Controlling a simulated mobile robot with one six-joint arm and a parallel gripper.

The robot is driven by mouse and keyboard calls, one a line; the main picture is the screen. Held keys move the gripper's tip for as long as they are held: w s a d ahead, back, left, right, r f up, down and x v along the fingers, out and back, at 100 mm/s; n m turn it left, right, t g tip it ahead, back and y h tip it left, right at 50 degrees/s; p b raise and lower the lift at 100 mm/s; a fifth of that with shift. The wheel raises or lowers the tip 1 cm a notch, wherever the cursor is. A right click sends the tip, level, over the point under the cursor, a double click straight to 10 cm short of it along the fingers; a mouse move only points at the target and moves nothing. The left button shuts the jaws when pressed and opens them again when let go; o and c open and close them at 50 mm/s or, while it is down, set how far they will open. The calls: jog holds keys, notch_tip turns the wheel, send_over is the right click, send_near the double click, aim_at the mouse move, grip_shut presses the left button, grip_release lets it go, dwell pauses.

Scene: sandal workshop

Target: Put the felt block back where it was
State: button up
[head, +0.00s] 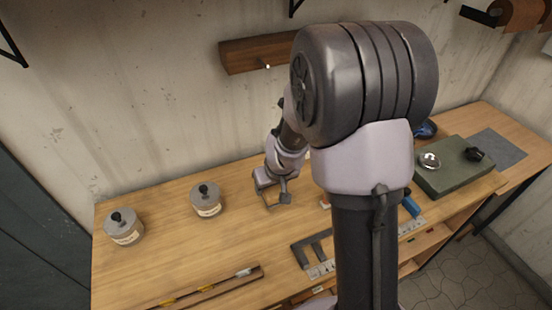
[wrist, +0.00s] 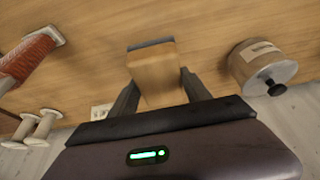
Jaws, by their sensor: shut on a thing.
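The felt block (wrist: 154,70) is a light wooden block with a dark grey layer along its far edge. It shows in the wrist view between the two dark fingers of my gripper (wrist: 160,86), which are shut on it. In the head view my gripper (head: 273,194) is over the back middle of the wooden bench (head: 160,255), to the right of a lidded jar. Whether the block touches the bench is not clear.
Two lidded jars (head: 207,201) (head: 124,227) stand at the back left; one shows in the wrist view (wrist: 258,62). A grey slotted piece (head: 304,252) and a long narrow rack (head: 215,288) lie in front. A red thread spool (wrist: 28,58) is at the wrist view's left.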

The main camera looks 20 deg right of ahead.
jog(key=w+d, duration=0.1)
jog(key=w, duration=0.3)
jog(key=w+d+f, duration=0.1)
jog(key=w+d, duration=0.1)
jog(key=w, duration=0.2)
jog(key=w+d, duration=0.2)
jog(key=w, duration=0.3)
jog(key=shift+w+d+f, duration=0.1)
jog(key=shift+d+f, duration=0.1)
jog(key=shift+f, duration=0.05)
notch_tip(320, 180, down, 4)
jog(key=shift+r+b, duration=0.2)
jog(key=shift+b, duration=0.4)
jog(key=shift+w, duration=0.1)
jog(key=shift+c, duration=0.5)
jog(key=o, duration=1.3)
